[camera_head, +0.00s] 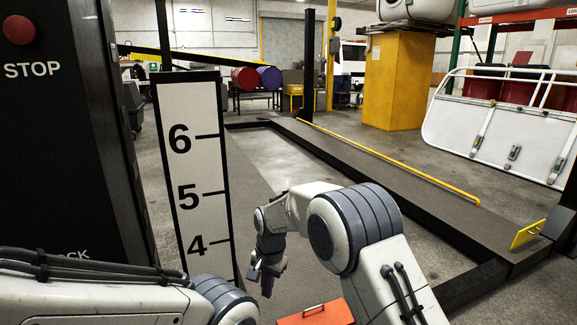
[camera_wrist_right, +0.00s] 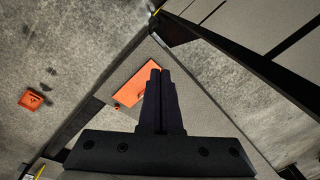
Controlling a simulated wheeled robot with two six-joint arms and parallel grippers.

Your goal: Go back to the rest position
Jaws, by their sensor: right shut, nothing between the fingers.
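My right gripper (camera_head: 268,277) hangs in the lower middle of the head view, pointing down beside the lower end of a white number board. It is shut and empty. In the right wrist view the gripper (camera_wrist_right: 160,85) shows its two dark fingers pressed together, with the floor and an orange box below. My left arm comes in at the lower left of the head view, but its gripper lies outside the picture.
The white board (camera_head: 190,215) with 4, 5 and 6 stands left of my right gripper. A dark cabinet (camera_head: 75,140) with a STOP button is at left. An orange box (camera_head: 318,314) lies below. A ramp frame (camera_head: 370,178) with a yellow edge runs along the right.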

